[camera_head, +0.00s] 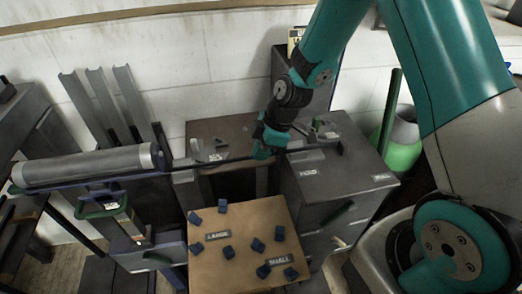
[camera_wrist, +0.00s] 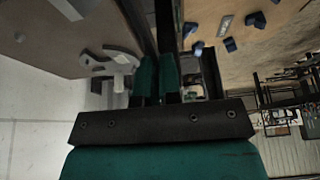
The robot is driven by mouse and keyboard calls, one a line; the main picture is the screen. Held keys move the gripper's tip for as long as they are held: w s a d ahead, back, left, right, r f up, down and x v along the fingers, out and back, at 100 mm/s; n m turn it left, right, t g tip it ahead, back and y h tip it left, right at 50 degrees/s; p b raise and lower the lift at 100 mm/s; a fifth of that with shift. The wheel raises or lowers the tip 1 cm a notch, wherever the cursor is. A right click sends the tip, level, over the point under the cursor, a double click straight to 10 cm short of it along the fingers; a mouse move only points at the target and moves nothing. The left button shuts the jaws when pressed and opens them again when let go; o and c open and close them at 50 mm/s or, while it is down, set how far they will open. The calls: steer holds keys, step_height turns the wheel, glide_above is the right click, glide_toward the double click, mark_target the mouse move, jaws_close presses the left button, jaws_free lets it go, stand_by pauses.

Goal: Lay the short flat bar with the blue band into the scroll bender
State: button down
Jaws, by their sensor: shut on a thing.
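My gripper (camera_head: 262,150) is shut on a thin dark flat bar (camera_head: 236,158) and holds it level above the dark bench tops. In the wrist view the bar (camera_wrist: 167,28) runs away from between the teal fingers (camera_wrist: 157,82). I cannot make out a blue band on the part near the fingers. The bar's left part passes close to a grey roller, and I cannot tell where it ends there. A pale curved, scroll-shaped piece (camera_wrist: 112,62) stands beside the fingers in the wrist view, apart from them. It seems to belong to the scroll bender; the rest is hidden.
A brown board (camera_head: 242,232) with several small blue blocks and LARGE and SMALL labels lies in front. A big grey roller (camera_head: 85,168) stands at left. Grey channels (camera_head: 98,100) lean on the wall. A green bin (camera_head: 402,150) stands at right.

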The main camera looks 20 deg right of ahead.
steer(key=shift+f, duration=0.2)
steer(key=c, duration=1.2)
jaws_free()
steer(key=v, duration=1.7)
steer(key=shift+r+b, duration=0.25)
steer(key=shift+b, duration=0.15)
steer(key=s+a+r+m, duration=0.1)
steer(key=s+a+m, duration=0.2)
steer(key=s, duration=0.4)
steer(key=s+a+r+m, duration=0.2)
steer(key=s+a+m, duration=0.1)
steer(key=s+a, duration=0.2)
steer(key=s+a+r+m, duration=0.2)
steer(key=s+a, duration=0.2)
steer(key=s, duration=0.4)
steer(key=shift+s+r+m+g, duration=0.25)
steer(key=shift+s+m+g, duration=0.1)
steer(key=shift+m+g, duration=0.05)
